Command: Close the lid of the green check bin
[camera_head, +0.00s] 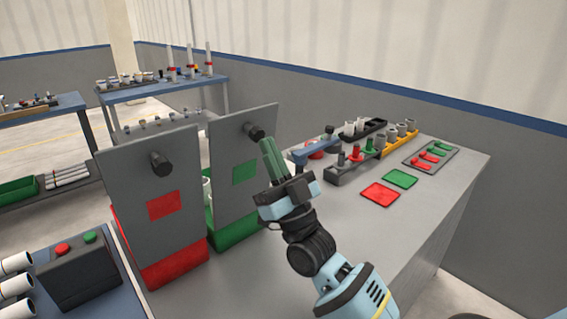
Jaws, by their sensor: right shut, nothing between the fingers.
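The green check bin (238,230) stands on the grey table. Its grey lid (235,190) stands up, nearly vertical, with a green square (245,172) and a black knob (253,131). A white piece (207,190) shows in the gap at the bin's left side; most of the inside is hidden behind the lid. My right gripper (270,150) is shut and empty at the right edge of the lid, just below and right of the knob. I cannot tell whether it touches the lid. My left gripper is not in view.
A red bin (172,268) with a raised grey lid (130,180) stands close on the left. Right of my arm are racks with pipe pieces (355,165), red (380,194) and green (400,178) mats and a tray (450,151). The table's front right is clear.

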